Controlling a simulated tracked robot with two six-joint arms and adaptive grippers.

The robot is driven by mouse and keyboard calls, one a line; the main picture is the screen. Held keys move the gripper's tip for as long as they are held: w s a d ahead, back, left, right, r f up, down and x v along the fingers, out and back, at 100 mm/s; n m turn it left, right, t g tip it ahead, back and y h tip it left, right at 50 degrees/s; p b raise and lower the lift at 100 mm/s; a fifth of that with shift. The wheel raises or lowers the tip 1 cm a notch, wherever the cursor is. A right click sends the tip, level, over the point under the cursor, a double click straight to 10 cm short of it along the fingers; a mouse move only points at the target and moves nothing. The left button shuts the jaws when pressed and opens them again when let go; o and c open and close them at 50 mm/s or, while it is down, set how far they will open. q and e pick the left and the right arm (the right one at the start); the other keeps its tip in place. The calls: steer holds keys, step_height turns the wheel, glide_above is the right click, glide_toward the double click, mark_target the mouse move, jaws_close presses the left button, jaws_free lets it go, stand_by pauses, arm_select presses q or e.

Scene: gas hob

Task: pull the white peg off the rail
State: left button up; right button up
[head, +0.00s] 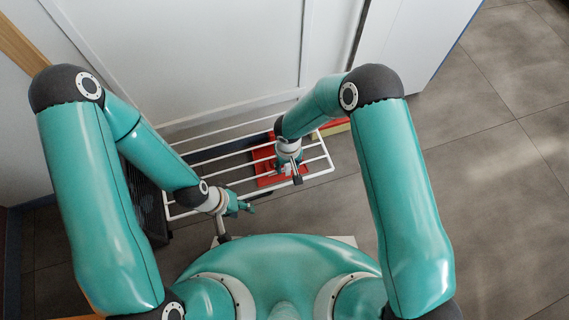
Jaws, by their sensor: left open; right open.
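A white wire rack (322,170) with several parallel rails stands in front of the white panel. I cannot make out the white peg for certain; a small pale bit shows close by my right gripper, but it is too small to tell from the gripper. My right gripper (291,172) is open above the right part of the rack, over the red thing, and hides part of the rails. My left gripper (243,207) is open at the rack's near side, left of the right gripper. I see nothing held in it.
A red thing (264,163) lies beneath the rack's rails. A yellowish edge (336,128) shows beside the rack's right end. A dark box-like thing stands left, partly behind my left arm. The grey tiled floor (500,190) to the right is clear.

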jaws_close()
steer(key=shift+r, duration=0.2)
steer(key=shift+r+p, duration=1.95)
steer(key=shift+r, duration=1.65)
